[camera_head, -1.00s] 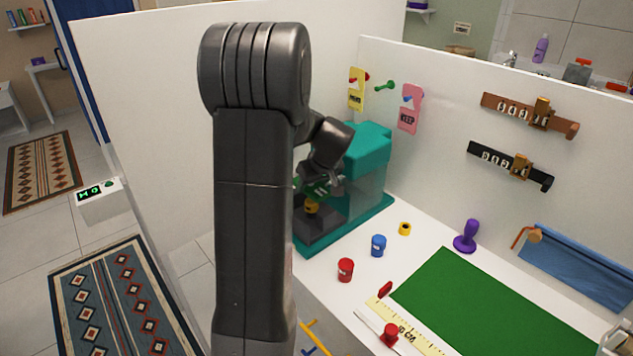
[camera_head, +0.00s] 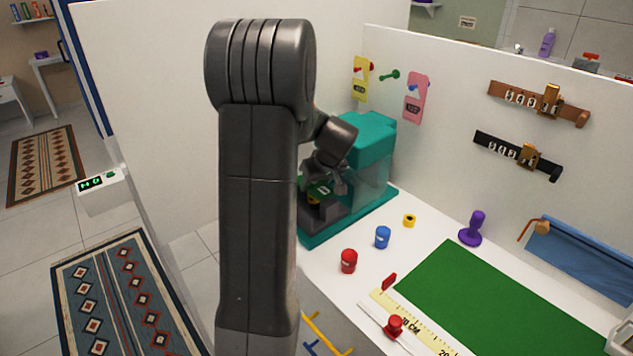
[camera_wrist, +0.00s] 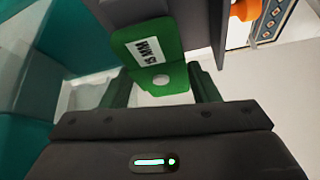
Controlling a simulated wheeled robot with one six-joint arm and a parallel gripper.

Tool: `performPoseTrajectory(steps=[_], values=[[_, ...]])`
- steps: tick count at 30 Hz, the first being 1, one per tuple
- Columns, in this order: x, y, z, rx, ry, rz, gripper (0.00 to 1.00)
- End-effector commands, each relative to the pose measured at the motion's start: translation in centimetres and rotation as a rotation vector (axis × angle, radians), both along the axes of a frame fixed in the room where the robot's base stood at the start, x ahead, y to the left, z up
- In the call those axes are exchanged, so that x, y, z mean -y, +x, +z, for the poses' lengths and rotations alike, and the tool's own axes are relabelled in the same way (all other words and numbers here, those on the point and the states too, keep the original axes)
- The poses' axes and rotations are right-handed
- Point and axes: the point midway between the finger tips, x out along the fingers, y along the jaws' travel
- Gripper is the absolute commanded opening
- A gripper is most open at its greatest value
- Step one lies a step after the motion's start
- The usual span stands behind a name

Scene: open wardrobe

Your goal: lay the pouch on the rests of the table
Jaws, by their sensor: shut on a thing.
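My gripper (camera_head: 325,182) is at the teal machine (camera_head: 365,150), partly hidden behind my arm. It is shut on a flat green piece with a white "15 MM" label, seen between the fingers in the wrist view (camera_wrist: 155,55). The green piece has a pale round spot near its lower edge. I cannot tell whether this piece is the pouch; nothing else in view is clearly a pouch. The white table (camera_head: 335,235) runs to the right of the machine. I cannot make out its rests for certain.
A red pot (camera_head: 348,261), a blue pot (camera_head: 382,237) and a yellow ring (camera_head: 409,220) stand on the table. A green mat (camera_head: 480,300), a ruler (camera_head: 410,322) and a purple stamp (camera_head: 472,230) lie further right. A white wall (camera_head: 440,130) stands behind.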

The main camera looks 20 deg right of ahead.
Motion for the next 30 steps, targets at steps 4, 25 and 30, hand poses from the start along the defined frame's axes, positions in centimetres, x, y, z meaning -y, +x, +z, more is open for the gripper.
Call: performPoseTrajectory(steps=[4,25,30], values=[[0.01,0.01,-0.18,0.000,0.000,0.000,0.11],[0.01,0.01,-0.71,0.000,0.000,0.000,0.70],[0.00,0.00,-0.72,0.000,0.000,0.000,0.80]])
